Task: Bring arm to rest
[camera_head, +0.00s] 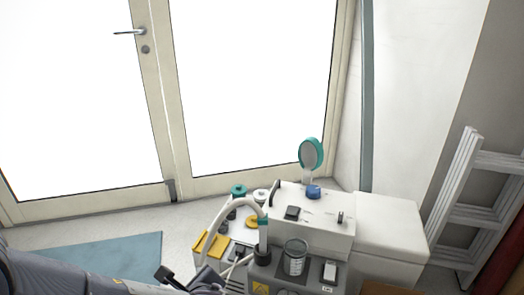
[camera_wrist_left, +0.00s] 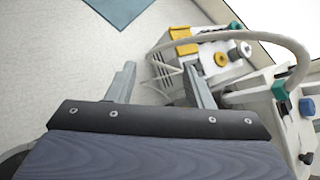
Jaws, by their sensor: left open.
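My left arm (camera_head: 60,280) comes in from the lower left in the head view. My left gripper (camera_head: 183,278) is at the bottom edge, to the left of the dental compressor equipment (camera_head: 385,222). In the left wrist view the left gripper (camera_wrist_left: 159,68) has its two fingers spread wide with nothing between them. Its right finger appears close to the equipment's pale hose (camera_wrist_left: 240,34); I cannot tell whether they touch. My right gripper does not show in either view.
Behind the equipment are glazed double doors (camera_head: 165,95). A blue mat (camera_head: 105,258) lies on the floor at left. A grey ladder (camera_head: 470,200) leans at the right. A teal-rimmed round gauge (camera_head: 311,154) stands up from the white unit.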

